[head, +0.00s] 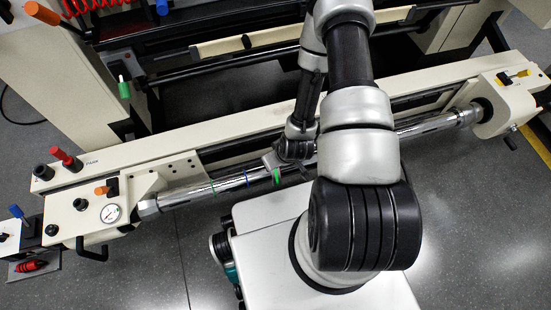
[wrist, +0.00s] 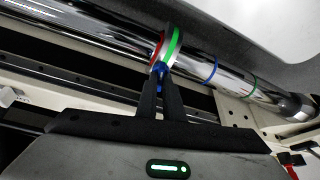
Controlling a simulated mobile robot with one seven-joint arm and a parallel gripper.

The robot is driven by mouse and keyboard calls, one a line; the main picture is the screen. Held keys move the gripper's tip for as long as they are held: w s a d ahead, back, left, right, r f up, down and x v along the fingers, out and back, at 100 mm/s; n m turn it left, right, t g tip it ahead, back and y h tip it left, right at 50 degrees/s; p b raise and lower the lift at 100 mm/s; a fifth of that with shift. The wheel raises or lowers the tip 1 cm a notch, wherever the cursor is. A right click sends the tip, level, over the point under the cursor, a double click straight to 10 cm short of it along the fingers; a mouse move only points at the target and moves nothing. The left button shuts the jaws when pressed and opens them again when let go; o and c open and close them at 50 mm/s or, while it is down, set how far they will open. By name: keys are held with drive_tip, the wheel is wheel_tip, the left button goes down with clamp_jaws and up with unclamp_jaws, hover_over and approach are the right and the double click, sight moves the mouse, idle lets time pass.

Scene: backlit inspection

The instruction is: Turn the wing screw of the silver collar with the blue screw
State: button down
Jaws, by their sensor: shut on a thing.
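The silver collar (wrist: 168,36) sits around the chrome shaft (wrist: 100,33), with a green stripe and a red part on it. Its blue wing screw (wrist: 160,70) sticks out from the collar toward my gripper (wrist: 161,80). The two black fingers are shut on the blue screw, one on each side, and partly hide it. In the head view, my gripper (head: 272,160) is at the shaft, left of my large arm joint. The collar's green stripe (head: 277,176) shows there beside it; the blue screw is hidden in that view.
The shaft carries a blue ring (wrist: 213,69) and a green ring (wrist: 254,90) beside the collar. A cream rail (head: 225,138) runs behind the shaft. A pressure gauge (head: 111,213) and knobs stand at the left end block. Grey floor is open at the front right.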

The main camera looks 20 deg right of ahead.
drive_tip(key=shift+m+h, duration=0.3)
drive_tip(key=shift+m, duration=0.4)
drive_tip(key=c, duration=1.9)
unclamp_jaws()
drive_tip(key=shift+o, duration=0.2)
drive_tip(key=a+p+v, duration=0.1)
drive_tip(key=p+v, duration=1)
drive_tip(key=v, duration=0.6)
drive_tip(key=shift+s+d, duration=0.15)
drive_tip(key=shift+d, duration=0.35)
drive_tip(key=shift+r, duration=0.15)
